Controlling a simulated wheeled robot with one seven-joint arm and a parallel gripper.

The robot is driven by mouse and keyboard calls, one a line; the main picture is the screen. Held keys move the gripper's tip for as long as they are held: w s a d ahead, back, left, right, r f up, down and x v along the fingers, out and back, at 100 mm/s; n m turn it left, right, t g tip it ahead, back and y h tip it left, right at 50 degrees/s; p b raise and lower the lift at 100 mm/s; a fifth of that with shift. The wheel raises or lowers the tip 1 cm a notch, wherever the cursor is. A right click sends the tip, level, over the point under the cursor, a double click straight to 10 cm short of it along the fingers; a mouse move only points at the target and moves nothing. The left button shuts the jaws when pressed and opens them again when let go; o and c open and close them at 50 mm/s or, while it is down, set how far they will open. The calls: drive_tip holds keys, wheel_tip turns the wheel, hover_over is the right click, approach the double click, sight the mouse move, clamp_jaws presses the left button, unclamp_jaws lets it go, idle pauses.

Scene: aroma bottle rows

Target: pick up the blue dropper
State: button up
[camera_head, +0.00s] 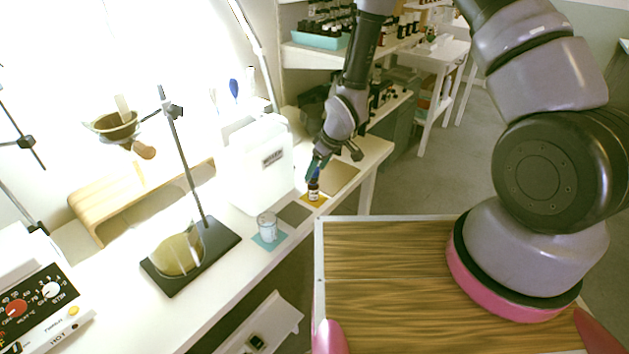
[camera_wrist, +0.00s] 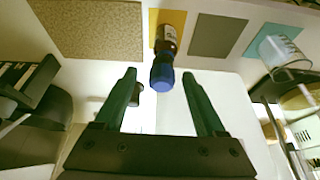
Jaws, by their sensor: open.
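The blue dropper (camera_wrist: 162,74) is the blue top on a small dark bottle (camera_wrist: 166,40) with a white label. In the head view the bottle (camera_head: 313,192) stands upright on a yellow square (camera_head: 323,201) on the white bench. My gripper (camera_wrist: 159,76) is open, with green fingers on either side of the blue dropper's line. The dropper lies at about the fingertips in the wrist view, with visible space on both sides. In the head view my gripper (camera_head: 318,163) is just above the bottle and partly hides its blue top. I cannot tell the exact depth.
A white container (camera_head: 262,160) stands left of the bottle. A glass beaker (camera_head: 267,228) sits on a teal square, with a bare grey square (camera_head: 294,212) between. A tan square (camera_head: 340,177) lies bare on the other side. A stand with a flask (camera_head: 178,254) is farther left.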

drive_tip(key=x, duration=0.4)
drive_tip(key=shift+s+a, duration=0.1)
drive_tip(key=c, duration=0.8)
drive_tip(key=shift+r, duration=5.05)
